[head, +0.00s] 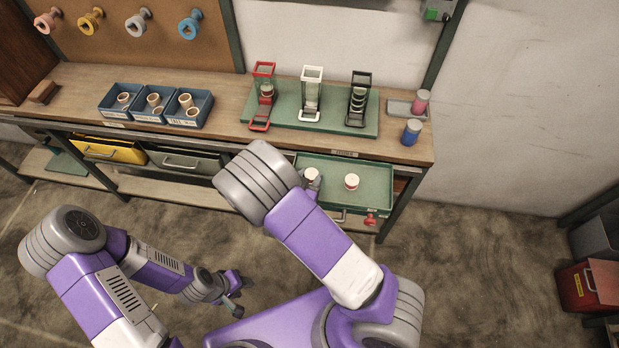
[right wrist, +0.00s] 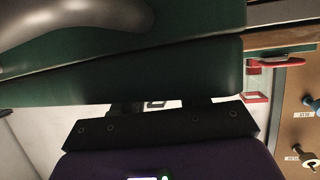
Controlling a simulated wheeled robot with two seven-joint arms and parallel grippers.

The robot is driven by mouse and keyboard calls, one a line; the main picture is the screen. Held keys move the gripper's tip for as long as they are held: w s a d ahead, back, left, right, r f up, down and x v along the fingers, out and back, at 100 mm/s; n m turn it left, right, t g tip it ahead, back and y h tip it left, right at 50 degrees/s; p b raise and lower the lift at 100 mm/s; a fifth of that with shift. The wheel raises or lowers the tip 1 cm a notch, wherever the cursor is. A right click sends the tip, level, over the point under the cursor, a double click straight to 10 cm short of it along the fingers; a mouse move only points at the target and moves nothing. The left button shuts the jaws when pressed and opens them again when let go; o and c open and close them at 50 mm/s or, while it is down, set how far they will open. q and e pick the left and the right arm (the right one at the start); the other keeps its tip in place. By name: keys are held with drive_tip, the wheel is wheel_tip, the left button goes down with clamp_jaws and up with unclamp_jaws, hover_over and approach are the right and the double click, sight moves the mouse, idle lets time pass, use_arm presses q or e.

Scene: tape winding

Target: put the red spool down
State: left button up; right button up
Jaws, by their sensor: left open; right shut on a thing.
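My right gripper (head: 313,184) is low at the left part of the green tray (head: 377,200), mostly hidden behind my right arm. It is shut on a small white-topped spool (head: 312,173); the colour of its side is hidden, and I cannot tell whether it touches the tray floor. A second white spool with a reddish band (head: 352,182) stands upright in the tray, to the right and apart from the gripper. A red spool-like piece (head: 371,219) shows at the tray's front right. My left gripper (head: 238,296) is open and empty above the floor, away from the bench.
Red (head: 261,124), white (head: 311,116) and black (head: 357,123) dispensers stand on a green mat (head: 285,120) above the tray. Blue bins (head: 120,119) with rolls sit left; a blue jar (head: 411,132) stands at the right bench edge.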

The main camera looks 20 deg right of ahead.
drive_tip(key=o, duration=0.6)
drive_tip(key=shift+f, duration=0.2)
drive_tip(key=shift+c, duration=0.2)
drive_tip(key=o, duration=0.5)
drive_tip(key=shift+c, duration=0.2)
drive_tip(key=shift+r, duration=0.1)
drive_tip(key=shift+r, duration=0.15)
drive_tip(key=p+v, duration=0.3)
drive_tip(key=v, duration=0.9)
